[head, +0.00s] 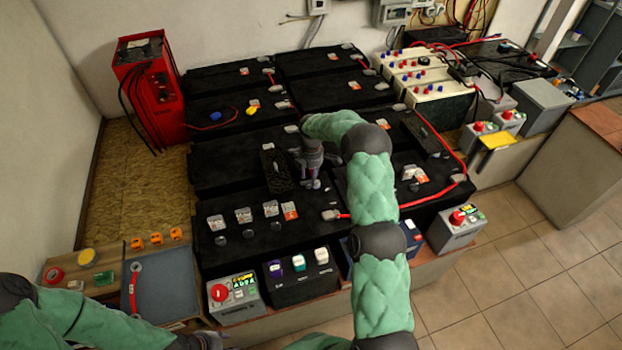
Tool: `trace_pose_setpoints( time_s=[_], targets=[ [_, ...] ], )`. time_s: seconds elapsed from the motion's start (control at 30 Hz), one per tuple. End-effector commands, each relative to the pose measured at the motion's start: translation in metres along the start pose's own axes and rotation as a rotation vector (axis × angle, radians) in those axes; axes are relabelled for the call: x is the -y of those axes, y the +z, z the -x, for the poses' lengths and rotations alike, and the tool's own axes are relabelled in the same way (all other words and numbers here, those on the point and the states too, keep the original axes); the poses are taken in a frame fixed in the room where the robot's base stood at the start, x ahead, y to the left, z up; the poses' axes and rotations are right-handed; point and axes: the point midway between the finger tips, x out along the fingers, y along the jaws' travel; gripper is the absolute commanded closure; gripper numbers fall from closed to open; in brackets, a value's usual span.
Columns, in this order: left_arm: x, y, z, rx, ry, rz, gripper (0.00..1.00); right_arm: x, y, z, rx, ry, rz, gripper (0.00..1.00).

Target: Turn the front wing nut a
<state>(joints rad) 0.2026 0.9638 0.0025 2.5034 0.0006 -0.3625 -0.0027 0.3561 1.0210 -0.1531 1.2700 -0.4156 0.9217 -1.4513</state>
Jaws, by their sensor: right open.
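My right gripper (312,183) points down over the middle of the black batteries, its fingers apart and empty as far as I can see. A front black battery (265,236) lies below and in front of it, with several small pale parts (243,215) and dark round caps along its top. I cannot make out which small part is front wing nut a; it is too small or hidden behind my right arm. My left arm's dark end (205,341) is cut off at the bottom edge, so its finger state does not show.
Red cables (437,206) run over the right batteries. A box with a red button (233,298) and a black box with coloured caps (297,278) stand in front. A red charger (148,92) stands at the back left. A grey mat (157,290) lies front left.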

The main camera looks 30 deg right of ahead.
Motion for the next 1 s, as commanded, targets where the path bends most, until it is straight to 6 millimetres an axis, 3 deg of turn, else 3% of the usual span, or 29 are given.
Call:
trace_pose_setpoints(
  time_s=[0.13, 0.47, 0.6, 0.63, 1.0],
  targets=[
    [0.0009, -0.0001, -0.0026, 0.0, 0.0, 0.0, 0.6, -0.0002, -0.0002, -0.011, 0.0, 0.001, 0.0, 0.56],
    [0.0009, -0.0002, -0.0026, 0.0, 0.0, 0.0, 0.6, -0.0003, -0.0001, -0.0126, 0.0, 0.001, -0.001, 0.56],
    [0.0009, -0.0002, -0.0026, 0.0, 0.0, 0.0, 0.6, -0.0003, -0.0001, -0.0126, 0.0, 0.001, -0.001, 0.96],
    [0.0009, -0.0002, -0.0026, 0.0, 0.0, 0.0, 0.6, -0.0002, -0.0001, -0.0126, 0.0, 0.001, -0.001, 1.0],
    [0.0009, -0.0002, -0.0024, 0.0, 0.0, 0.0, 0.6, 0.0, 0.0002, -0.0123, 0.0, 0.002, -0.027, 1.0]
  ],
)
